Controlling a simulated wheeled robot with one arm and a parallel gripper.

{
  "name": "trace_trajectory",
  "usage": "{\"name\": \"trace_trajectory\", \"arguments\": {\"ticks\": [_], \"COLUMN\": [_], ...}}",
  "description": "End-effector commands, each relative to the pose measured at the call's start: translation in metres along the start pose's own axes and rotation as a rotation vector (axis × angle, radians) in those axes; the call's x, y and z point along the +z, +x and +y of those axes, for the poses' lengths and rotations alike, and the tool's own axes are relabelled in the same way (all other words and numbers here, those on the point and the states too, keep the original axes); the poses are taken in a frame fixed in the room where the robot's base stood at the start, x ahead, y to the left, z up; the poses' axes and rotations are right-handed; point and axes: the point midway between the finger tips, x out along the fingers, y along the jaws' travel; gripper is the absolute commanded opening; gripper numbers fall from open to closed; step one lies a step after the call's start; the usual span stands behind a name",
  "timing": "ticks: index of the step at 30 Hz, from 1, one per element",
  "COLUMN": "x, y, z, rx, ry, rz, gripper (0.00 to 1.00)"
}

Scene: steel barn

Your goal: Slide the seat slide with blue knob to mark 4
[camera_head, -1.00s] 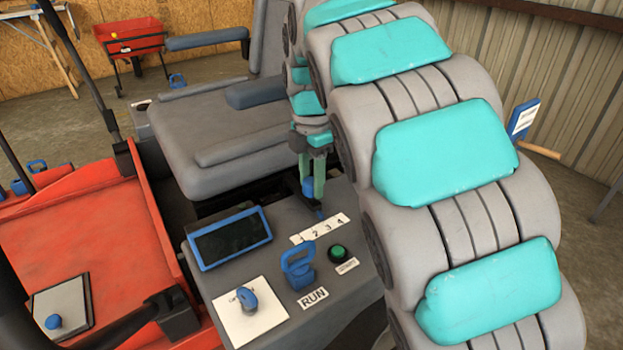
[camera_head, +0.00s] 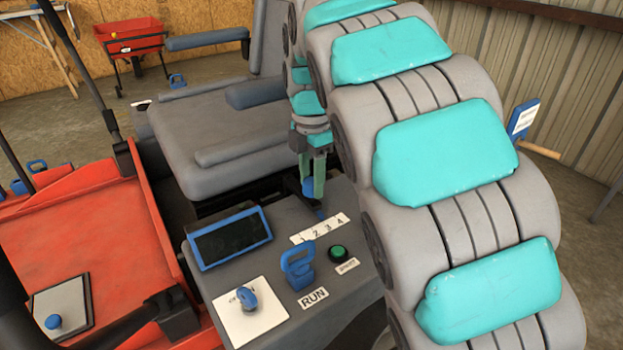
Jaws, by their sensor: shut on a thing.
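The seat slide's blue knob (camera_head: 308,186) is at the far edge of the grey console, behind the white scale strip (camera_head: 320,229) marked 1 to 4. My gripper (camera_head: 313,184) points down with its green fingers shut on the blue knob. A blue piece (camera_head: 320,214) shows just below the fingers, close to the strip, around marks 3 and 4. The exact mark it stands at is hard to tell. My arm hides the console's right side.
The console (camera_head: 273,268) also carries a blue-framed screen (camera_head: 229,238), an upright blue handle (camera_head: 298,270) by a RUN label, a green button (camera_head: 337,252) and a blue key-like knob (camera_head: 246,298) on a white plate. The grey seat (camera_head: 220,140) lies behind the gripper.

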Motion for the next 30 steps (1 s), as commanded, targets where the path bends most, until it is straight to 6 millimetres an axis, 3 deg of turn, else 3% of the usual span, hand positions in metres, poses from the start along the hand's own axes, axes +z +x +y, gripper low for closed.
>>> {"name": "trace_trajectory", "arguments": {"ticks": [9, 16, 17, 24, 30], "x": [0.034, 0.036, 0.036, 0.035, 0.035], "y": [0.002, 0.001, 0.001, 0.000, 0.000], "z": [0.001, 0.000, 0.000, 0.000, 0.000], "rx": [0.002, 0.001, 0.001, 0.001, 0.000], "ry": [0.001, 0.001, 0.001, 0.001, 0.000], "rz": [0.000, -0.005, -0.005, -0.003, -0.001], "gripper": [0.00, 0.00, 0.47, 0.74, 0.76]}}
